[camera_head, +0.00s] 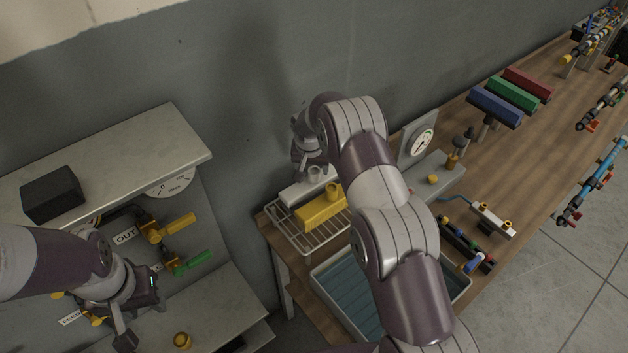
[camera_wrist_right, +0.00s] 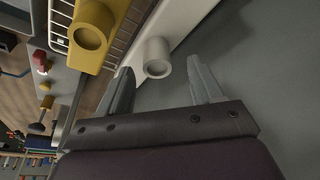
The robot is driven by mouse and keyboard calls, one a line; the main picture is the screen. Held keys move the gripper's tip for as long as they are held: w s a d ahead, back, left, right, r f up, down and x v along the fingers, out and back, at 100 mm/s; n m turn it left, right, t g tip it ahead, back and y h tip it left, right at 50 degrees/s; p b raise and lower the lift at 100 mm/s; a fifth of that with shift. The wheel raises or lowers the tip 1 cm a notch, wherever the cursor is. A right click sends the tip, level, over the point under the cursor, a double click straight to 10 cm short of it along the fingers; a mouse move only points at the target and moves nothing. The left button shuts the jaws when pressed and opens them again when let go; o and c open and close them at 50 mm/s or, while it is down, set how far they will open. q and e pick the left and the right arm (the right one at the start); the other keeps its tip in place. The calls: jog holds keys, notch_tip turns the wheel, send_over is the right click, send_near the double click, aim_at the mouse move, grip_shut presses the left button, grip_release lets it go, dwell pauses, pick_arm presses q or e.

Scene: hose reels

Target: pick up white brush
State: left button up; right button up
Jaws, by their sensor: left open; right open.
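The white brush (camera_head: 303,186) lies on a wire rack (camera_head: 291,239) at the near left end of the wooden bench, against the grey wall. It has a short round white handle stub on top. A yellow brush (camera_head: 323,208) lies beside it on the rack. My right gripper (camera_head: 309,165) is just above the white brush. In the right wrist view my right gripper (camera_wrist_right: 163,86) is open, with the white brush's round stub (camera_wrist_right: 157,58) just ahead of and between its fingertips. My left gripper (camera_head: 140,312) is open and empty, far left in front of the valve panel.
The yellow brush also shows close beside in the right wrist view (camera_wrist_right: 92,25). A blue basin (camera_head: 345,290) lies under my right arm. A pressure gauge (camera_head: 422,142) stands behind it. A stone shelf (camera_head: 130,160) carries a black box (camera_head: 52,193) at left.

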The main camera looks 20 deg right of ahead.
aim_at(314, 170)
jog(key=p+x, duration=0.1)
jog(key=x, duration=0.2)
jog(key=shift+d+p, duration=0.2)
jog(key=shift+p, duration=0.15)
jog(key=shift+w+f, duration=0.1)
jog(key=shift+f, duration=0.2)
pick_arm(q)
notch_tip(314, 170, up, 3)
jog(key=shift+s+f, duration=0.1)
pick_arm(e)
jog(key=shift+r, duration=0.1)
grip_shut()
